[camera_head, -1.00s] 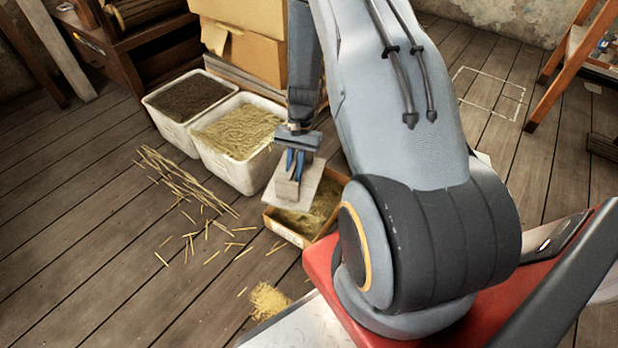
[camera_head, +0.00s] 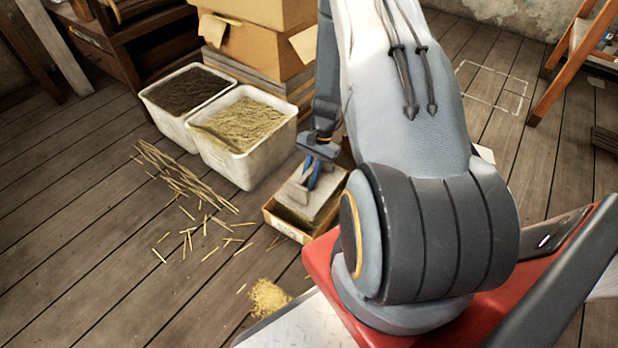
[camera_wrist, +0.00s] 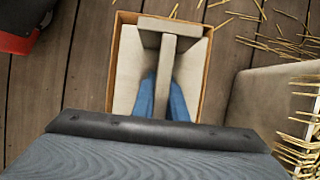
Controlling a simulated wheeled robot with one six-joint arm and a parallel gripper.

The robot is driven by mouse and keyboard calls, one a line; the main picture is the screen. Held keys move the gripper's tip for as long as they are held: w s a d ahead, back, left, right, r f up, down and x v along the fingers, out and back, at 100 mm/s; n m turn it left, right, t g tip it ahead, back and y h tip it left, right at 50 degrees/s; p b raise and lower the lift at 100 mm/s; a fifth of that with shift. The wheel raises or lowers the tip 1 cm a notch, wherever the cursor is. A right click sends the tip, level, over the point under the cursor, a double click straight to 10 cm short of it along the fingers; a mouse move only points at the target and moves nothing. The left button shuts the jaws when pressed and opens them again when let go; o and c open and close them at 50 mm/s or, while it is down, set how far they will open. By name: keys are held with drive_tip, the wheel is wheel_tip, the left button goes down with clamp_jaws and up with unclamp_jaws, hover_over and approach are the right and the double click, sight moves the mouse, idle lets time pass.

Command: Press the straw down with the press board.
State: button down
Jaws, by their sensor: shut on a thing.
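The press board (camera_head: 318,206) is a pale flat plate with a raised handle. My gripper (camera_head: 309,182) has its blue fingers shut on that handle. The board is at the opening of a small brown wooden box (camera_head: 284,229) on the floor. In the wrist view the board (camera_wrist: 130,72) lies within the box's rim (camera_wrist: 112,62) and covers nearly all of its opening, with the handle (camera_wrist: 167,60) between the blue fingers (camera_wrist: 163,98). The straw inside the box is hidden under the board. I cannot tell how deep the board sits.
A white bin of chopped straw (camera_head: 243,135) stands just behind and left of the box, beside a bin of dark material (camera_head: 188,92). Loose straw stalks (camera_head: 185,178) and a small straw heap (camera_head: 267,298) lie on the floor. Cardboard boxes (camera_head: 255,50) stand behind.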

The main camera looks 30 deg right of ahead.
drive_tip(key=shift+f+b, duration=1.3)
drive_tip(key=shift+f, duration=1.65)
drive_tip(key=shift+f+b, duration=1.1)
drive_tip(key=shift+f, duration=1.45)
idle(0.7)
drive_tip(key=shift+r+p, duration=4.25)
drive_tip(key=shift+r, duration=1.5)
